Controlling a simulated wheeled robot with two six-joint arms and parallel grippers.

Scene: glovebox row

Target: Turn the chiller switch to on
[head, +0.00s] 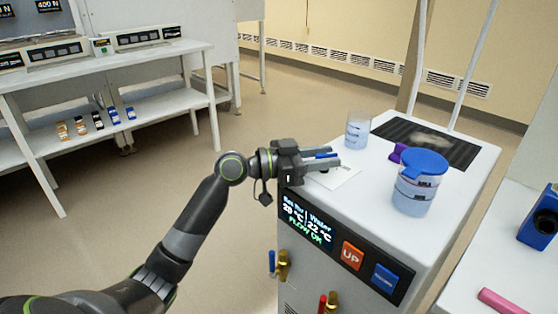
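The chiller (400,245) is a white cabinet at the right. Its dark front panel carries a lit display (307,222) reading water 22 °C and "FLOW OK", an orange button (352,255) marked UP and a blue button (385,278). I cannot make out a separate on/off switch. My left gripper (336,161) is over the left edge of the chiller's top, above the display. A small blue strip shows by its fingers; whether it is held is unclear, as is the finger gap. My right gripper is not in view.
On the chiller top are a white sheet (335,178), a clear beaker (358,130), a blue-lidded jar (415,185) and a dark plate (428,140). Brass valves with blue (282,264) and red (329,303) handles stick out in front. A white bench (480,255) stands at right.

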